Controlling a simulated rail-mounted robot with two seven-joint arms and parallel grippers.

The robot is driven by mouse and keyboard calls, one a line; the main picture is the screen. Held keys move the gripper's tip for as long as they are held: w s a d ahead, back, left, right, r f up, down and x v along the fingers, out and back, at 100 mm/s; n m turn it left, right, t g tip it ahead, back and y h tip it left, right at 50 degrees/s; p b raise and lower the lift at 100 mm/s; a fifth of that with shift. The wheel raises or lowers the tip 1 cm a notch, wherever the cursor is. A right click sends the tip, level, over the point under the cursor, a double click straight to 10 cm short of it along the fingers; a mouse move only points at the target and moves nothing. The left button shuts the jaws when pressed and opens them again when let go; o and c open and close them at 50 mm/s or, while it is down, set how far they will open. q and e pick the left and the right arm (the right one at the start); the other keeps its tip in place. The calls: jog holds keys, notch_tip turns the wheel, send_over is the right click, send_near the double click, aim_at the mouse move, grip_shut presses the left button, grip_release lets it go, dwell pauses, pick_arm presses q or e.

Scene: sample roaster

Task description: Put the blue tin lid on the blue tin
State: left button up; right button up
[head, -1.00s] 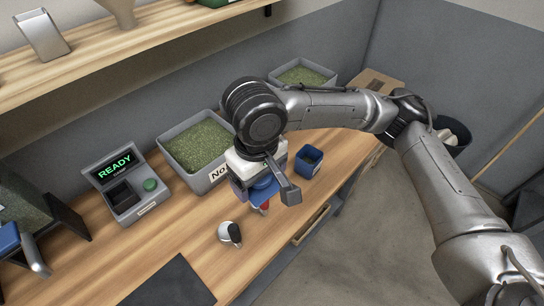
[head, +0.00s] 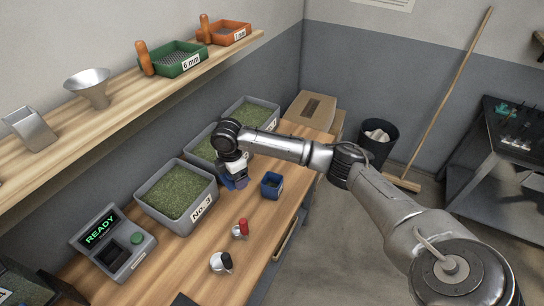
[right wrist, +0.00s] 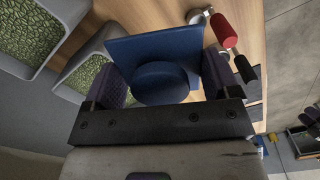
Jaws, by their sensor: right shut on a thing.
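The blue tin (head: 271,188) is a small square open tin standing on the bench near its front edge. My right gripper (head: 234,180) is just left of the tin in the head view, above the bench and in front of the bins. It is shut on the blue tin lid (head: 241,182). In the right wrist view the lid (right wrist: 139,51) is a flat square plate with a round knob (right wrist: 160,82) between the two finger pads. I cannot make out the tin in that view. My left gripper is not in view.
Grey bins of green beans (head: 176,190) line the back of the bench. Two small round tools, one red-handled (head: 243,228) and one black-handled (head: 222,262), lie nearer me. A machine reading READY (head: 113,243) stands at left. A shelf (head: 105,112) runs above.

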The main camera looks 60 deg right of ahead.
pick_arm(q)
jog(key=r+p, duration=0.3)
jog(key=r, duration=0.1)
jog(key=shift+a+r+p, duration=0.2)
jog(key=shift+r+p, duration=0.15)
pick_arm(e)
jog(key=s+d+f+n, duration=0.2)
jog(key=d+n, duration=0.1)
jog(key=d, duration=0.4)
jog(key=s+d+f+n, duration=0.2)
jog(key=s+d+f, duration=0.1)
jog(key=d, duration=0.4)
jog(key=shift+s+f+n, duration=0.15)
jog(key=shift+s+n, duration=0.1)
jog(key=shift+n, duration=0.15)
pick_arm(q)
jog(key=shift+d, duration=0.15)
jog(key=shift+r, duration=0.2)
pick_arm(e)
jog(key=shift+f+b, duration=0.95)
jog(key=shift+f, duration=1.95)
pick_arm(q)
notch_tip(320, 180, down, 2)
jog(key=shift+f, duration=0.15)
